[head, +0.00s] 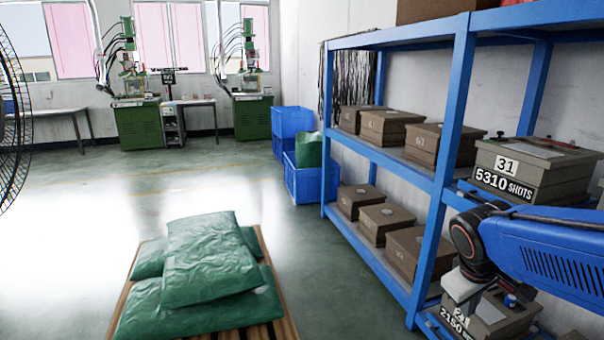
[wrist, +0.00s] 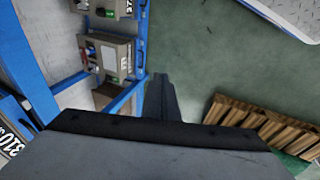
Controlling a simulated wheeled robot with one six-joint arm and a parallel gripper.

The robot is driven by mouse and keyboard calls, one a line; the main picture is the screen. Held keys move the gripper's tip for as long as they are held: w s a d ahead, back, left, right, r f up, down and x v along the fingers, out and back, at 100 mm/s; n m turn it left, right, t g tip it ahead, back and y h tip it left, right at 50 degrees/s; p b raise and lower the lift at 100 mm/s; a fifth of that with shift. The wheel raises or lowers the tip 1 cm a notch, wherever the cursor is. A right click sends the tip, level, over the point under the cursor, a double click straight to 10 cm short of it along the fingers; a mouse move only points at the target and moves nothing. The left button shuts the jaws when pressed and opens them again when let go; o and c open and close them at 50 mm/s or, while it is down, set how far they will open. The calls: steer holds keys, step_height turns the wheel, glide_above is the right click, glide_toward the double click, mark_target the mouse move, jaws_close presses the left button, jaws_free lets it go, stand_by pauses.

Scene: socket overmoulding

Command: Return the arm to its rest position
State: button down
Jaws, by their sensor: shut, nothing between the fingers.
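My gripper (wrist: 161,82) shows in the wrist view as a dark narrow shape beyond its wide grey body. Its fingers are together and nothing is held between them. It is over the open floor, just right of the blue rack upright in that picture. In the head view my blue and dark arm reaches in from the right edge, in front of the rack. I cannot clearly make out the fingers there.
A blue rack (head: 447,170) with several brown mould boxes stands close at the right. A box marked 31 (head: 530,168) sits by my arm. A wooden pallet (head: 283,318) with green sacks (head: 205,262) is at the front. Blue bins (head: 310,184) stand behind. The middle floor is clear.

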steer(key=s+a+m+t+y, duration=0.1)
steer(key=s+a+m+y, duration=0.2)
steer(key=s+a, duration=0.4)
steer(key=s+r, duration=0.1)
steer(key=s, duration=0.3)
steer(key=shift+a+m+t, duration=0.15)
steer(key=shift+m+t, duration=0.15)
steer(key=shift+m, duration=0.1)
steer(key=shift+s, duration=0.1)
